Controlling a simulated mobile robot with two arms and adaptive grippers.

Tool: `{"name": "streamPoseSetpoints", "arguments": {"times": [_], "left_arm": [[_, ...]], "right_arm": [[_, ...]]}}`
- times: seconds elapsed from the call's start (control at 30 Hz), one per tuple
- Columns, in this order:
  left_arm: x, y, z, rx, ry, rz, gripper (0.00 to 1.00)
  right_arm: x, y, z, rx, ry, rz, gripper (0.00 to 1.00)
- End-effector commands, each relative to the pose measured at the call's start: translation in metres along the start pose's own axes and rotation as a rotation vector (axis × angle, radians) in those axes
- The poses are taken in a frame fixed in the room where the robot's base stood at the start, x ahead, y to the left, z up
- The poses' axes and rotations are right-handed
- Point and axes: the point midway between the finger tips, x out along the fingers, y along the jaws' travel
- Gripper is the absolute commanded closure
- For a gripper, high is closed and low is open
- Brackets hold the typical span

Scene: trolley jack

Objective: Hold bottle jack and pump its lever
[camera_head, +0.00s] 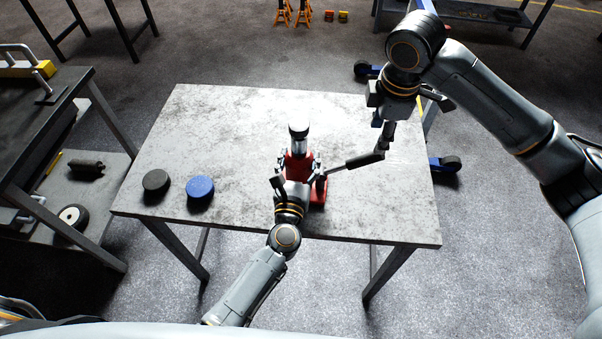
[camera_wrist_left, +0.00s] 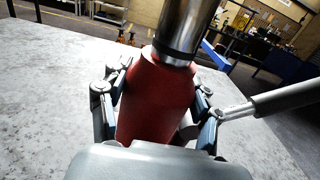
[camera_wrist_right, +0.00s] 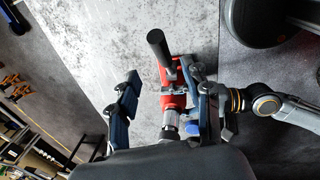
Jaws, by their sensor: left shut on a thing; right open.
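The red bottle jack (camera_head: 298,163) stands upright on the grey table, with a chrome ram and dark cap on top. In the left wrist view its red body (camera_wrist_left: 158,98) fills the space between the fingers. My left gripper (camera_head: 297,183) is shut around it, hiding its lower front. The jack's lever (camera_head: 365,160) sticks out to the right and ends in a black grip. My right gripper (camera_head: 408,115) is open, above and to the right of the lever's end. In the right wrist view the black grip (camera_wrist_right: 158,45) shows beyond the spread fingers, apart from them.
A black disc (camera_head: 156,182) and a blue disc (camera_head: 200,187) lie on the left of the table (camera_head: 225,120). A dark workbench (camera_head: 40,120) stands to the left. Orange stands (camera_head: 283,14) are on the floor behind. The table's back left is clear.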

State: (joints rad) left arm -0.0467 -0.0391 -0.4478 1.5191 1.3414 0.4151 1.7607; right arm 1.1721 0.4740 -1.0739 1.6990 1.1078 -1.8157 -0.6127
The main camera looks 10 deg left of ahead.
Motion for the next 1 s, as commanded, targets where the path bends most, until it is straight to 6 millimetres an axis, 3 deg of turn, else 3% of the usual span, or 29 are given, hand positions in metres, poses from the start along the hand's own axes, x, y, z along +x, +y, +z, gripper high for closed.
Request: {"name": "streamPoseSetpoints", "arguments": {"times": [0.6,1.0], "left_arm": [[0.000,0.000,0.000,0.001,-0.001,0.001,0.93],[0.000,0.000,0.000,0.001,-0.001,0.001,0.93]], "right_arm": [[0.089,-0.001,0.000,-0.001,-0.001,-0.001,0.51],[0.110,0.000,0.000,-0.001,0.000,0.000,0.51]]}}
